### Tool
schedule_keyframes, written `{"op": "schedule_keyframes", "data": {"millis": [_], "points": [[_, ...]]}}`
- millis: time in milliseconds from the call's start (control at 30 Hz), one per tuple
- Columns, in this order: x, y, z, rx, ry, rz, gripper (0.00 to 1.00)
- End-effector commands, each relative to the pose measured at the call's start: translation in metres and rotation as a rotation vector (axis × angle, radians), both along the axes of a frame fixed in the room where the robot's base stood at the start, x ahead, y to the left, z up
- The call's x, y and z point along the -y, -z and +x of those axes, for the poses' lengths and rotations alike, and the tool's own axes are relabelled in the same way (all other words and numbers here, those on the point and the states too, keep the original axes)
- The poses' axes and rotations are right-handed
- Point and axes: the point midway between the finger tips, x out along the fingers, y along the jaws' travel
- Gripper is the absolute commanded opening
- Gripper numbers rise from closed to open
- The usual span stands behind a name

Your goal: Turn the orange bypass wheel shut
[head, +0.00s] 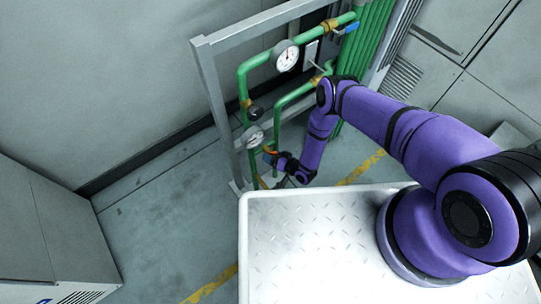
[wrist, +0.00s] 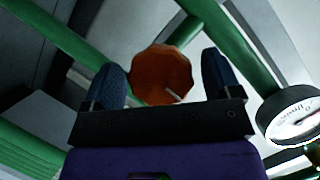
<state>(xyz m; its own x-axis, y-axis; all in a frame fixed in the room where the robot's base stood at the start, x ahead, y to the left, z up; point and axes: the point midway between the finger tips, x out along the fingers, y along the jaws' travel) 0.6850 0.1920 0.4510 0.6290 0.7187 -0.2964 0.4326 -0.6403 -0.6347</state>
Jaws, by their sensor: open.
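The orange bypass wheel (wrist: 162,68) is a faceted knob with a pale mark near its lower right edge, on the green pipework in the wrist view. My gripper (wrist: 162,78) is open, with one dark finger on each side of the wheel. Narrow gaps show between the fingers and the wheel, and I see no contact. In the head view, my gripper (head: 270,157) is low at the green pipes, and only a small orange-red sliver of the wheel (head: 272,153) shows beside it; my wrist hides most of that spot.
Green pipes (head: 243,85) run on a grey metal frame (head: 215,95). A lower gauge (head: 254,137) sits close by my gripper and shows at right in the wrist view (wrist: 300,117). An upper gauge (head: 286,56) and a blue-handled valve (head: 348,29) are higher. Floor at left is clear.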

Motion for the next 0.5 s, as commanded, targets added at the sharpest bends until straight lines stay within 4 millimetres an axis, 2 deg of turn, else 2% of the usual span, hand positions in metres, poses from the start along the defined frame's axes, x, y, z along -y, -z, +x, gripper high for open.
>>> {"op": "schedule_keyframes", "data": {"millis": [300, 500], "points": [[0.043, -0.018, -0.037, -0.002, 0.003, 0.001, 0.84], [0.060, -0.025, -0.052, -0.002, 0.001, 0.001, 0.84]]}}
